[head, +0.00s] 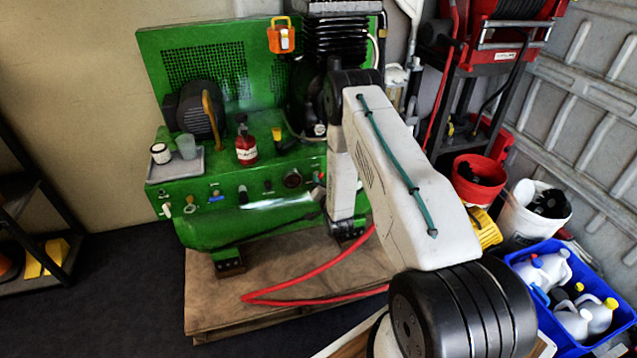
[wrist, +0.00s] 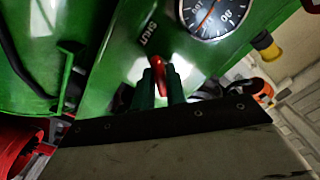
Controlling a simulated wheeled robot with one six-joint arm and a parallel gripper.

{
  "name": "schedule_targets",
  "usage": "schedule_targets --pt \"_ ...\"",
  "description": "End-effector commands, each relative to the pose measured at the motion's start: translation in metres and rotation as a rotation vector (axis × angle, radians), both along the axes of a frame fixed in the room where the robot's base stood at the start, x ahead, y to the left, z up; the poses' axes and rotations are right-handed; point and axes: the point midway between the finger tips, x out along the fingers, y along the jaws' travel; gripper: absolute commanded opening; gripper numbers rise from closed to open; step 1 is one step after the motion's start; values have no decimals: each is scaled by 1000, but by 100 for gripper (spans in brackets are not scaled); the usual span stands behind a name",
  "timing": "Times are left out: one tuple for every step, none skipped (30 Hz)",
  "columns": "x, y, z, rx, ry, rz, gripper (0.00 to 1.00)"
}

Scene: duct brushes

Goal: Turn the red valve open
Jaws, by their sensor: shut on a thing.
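In the wrist view, the red valve (wrist: 158,62) is a small red handle on the green panel (wrist: 115,60). The label SHUT is printed beside it on the panel. My gripper (wrist: 160,80) has its two dark green fingers on either side of the red handle and is shut on it. The lower part of the valve is hidden between the fingers. In the head view, my arm reaches to the right end of the green machine (head: 222,215), and I cannot make out the gripper or the valve clearly there.
A round dial gauge (wrist: 213,15) is close to the valve. On the machine stand a red bottle (head: 246,148) and a grey tray (head: 177,165). A red hose (head: 310,272) lies across the pallet. Buckets and a blue crate (head: 540,300) stand at right.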

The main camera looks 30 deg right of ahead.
Motion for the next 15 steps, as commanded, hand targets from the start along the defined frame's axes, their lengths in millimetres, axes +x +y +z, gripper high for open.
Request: schedule_targets --pt "0 0 0 -8 2 0 0" --pt "0 0 0 -15 4 0 0" --pt "0 0 0 -26 7 0 0" --pt "0 0 0 -37 11 0 0" --pt "0 0 0 -49 14 0 0" --pt "0 0 0 -67 19 0 0" --pt "0 0 0 -84 25 -1 0" --pt "0 0 0 -101 30 -1 0" --pt "0 0 0 -127 37 -1 0" --pt "0 0 0 -148 43 -1 0" --pt "0 0 0 -170 50 -1 0" --pt "0 0 0 -200 57 0 0" --pt "0 -1 0 -224 64 0 0" --pt "0 -1 0 -249 72 0 0" --pt "0 -1 0 -281 82 -1 0"
